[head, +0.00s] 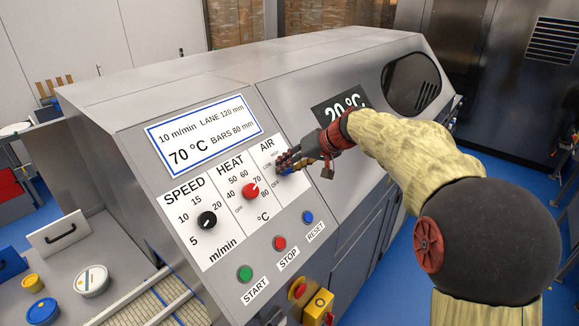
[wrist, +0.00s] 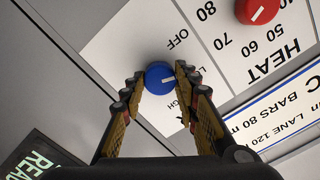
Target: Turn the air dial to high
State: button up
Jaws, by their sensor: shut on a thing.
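The air dial (wrist: 159,77) is a round blue knob with a short white mark, on the white panel. It sits between the two fingertips of my gripper (wrist: 159,74), which are shut on its sides. In the wrist view its mark points right and slightly down, towards the partly hidden labels between OFF and HIGH; I cannot tell the exact setting. In the head view my gripper (head: 284,164) is at the AIR column and hides most of the dial.
The red HEAT dial (head: 251,191) and black SPEED dial (head: 207,219) are left of my gripper. Green START (head: 245,273), red STOP (head: 279,243) and blue RESET (head: 308,217) buttons lie below. A dark display (head: 340,106) is above right.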

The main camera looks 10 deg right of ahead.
jog(key=m+p, duration=0.1)
jog(key=m, duration=0.3)
jog(key=m+p, duration=0.1)
jog(key=m, duration=0.3)
jog(key=m+p, duration=0.2)
jog(key=m, duration=0.2)
jog(key=shift+r+y, duration=0.1)
jog(key=shift+y, duration=0.2)
jog(key=shift+m+p, duration=0.9)
jog(key=shift+m, duration=0.8)
jog(key=o, duration=1.2)
jog(key=shift+c, duration=0.2)
jog(key=shift+d, duration=0.15)
